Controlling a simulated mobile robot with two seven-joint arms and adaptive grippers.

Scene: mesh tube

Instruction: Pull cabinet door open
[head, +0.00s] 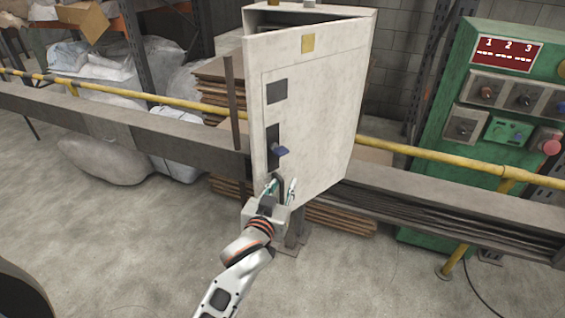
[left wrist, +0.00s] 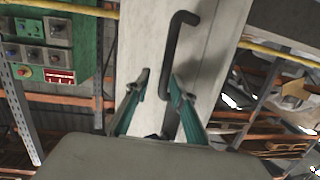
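A dark bent handle (left wrist: 181,50) shows in the left wrist view on a pale surface. My left gripper (head: 280,184) is at the door's lower left part. Its two fingers are apart in the left wrist view (left wrist: 159,80), with the handle's end close to the right finger. Contact with the handle cannot be told. My right gripper is out of view.
A yellow rail (head: 440,157) and grey beam (head: 110,125) run across. A green control panel (head: 490,110) stands at right. The floor in front is clear.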

